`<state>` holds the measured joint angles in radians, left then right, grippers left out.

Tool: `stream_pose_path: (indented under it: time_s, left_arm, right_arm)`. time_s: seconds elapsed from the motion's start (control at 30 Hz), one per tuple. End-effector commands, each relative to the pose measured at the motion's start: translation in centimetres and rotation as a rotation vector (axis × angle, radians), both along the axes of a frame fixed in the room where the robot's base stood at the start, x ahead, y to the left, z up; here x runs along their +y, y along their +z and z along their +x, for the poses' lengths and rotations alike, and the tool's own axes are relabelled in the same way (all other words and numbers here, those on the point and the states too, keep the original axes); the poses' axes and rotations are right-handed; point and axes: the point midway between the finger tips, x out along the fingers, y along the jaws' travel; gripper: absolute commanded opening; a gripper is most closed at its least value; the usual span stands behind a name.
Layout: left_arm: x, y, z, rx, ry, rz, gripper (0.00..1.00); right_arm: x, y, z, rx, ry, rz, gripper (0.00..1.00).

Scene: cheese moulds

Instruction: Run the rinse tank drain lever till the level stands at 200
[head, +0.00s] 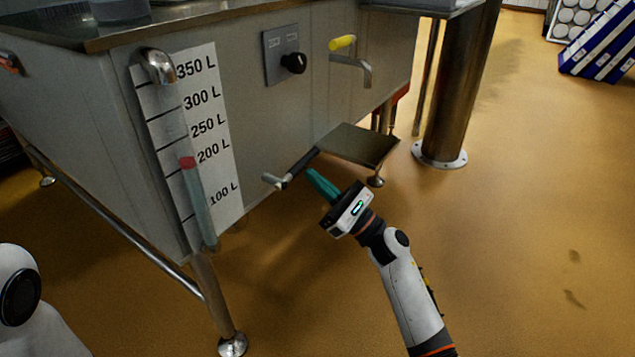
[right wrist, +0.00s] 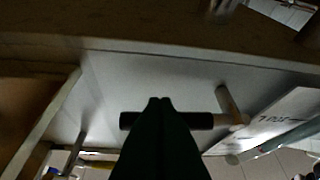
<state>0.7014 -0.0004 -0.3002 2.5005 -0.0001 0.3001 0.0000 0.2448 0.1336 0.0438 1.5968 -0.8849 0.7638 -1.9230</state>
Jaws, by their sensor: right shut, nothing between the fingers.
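The rinse tank (head: 270,110) is a grey metal box on legs. Its front carries a white level scale (head: 222,180) with a sight tube (head: 201,205). The red marker (head: 187,162) in the tube stands close to the 200 L mark; the exact reading is hard to tell. The drain lever (head: 302,162), a dark handle on a metal stub, sits low on the tank front. My right gripper (head: 312,172), with teal fingers, is shut and empty beside the lever. In the right wrist view the dark lever handle (right wrist: 198,121) runs crosswise behind the fingertips; contact is unclear. My left gripper is out of view.
A small metal shelf (head: 360,145) juts out right of the lever. Above are a black knob (head: 293,63) and a tap with a yellow handle (head: 343,43). A thick steel column (head: 458,85) stands to the right. The floor on the right is open.

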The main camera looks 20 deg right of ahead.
Motion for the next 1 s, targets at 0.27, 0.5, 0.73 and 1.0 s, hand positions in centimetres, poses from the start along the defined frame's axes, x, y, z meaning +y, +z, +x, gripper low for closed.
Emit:
stream_pose_path:
  time_s: [0.27, 0.5, 0.73, 1.0]
  left_arm:
    - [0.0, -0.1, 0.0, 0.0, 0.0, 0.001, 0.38]
    - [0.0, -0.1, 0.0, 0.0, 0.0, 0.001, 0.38]
    - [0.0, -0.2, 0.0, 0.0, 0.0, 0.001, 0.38]
    - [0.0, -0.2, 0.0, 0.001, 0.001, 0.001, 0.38]
  right_arm:
    - [0.1, 0.6, 0.0, 0.001, 0.0, 0.002, 0.0]
    - [0.1, 0.6, 0.0, 0.001, 0.0, 0.001, 0.0]
    - [0.0, 1.0, 0.1, -0.001, 0.0, 0.001, 0.0]
    - [-0.1, 1.3, 0.2, -0.002, 0.0, 0.001, 0.0]
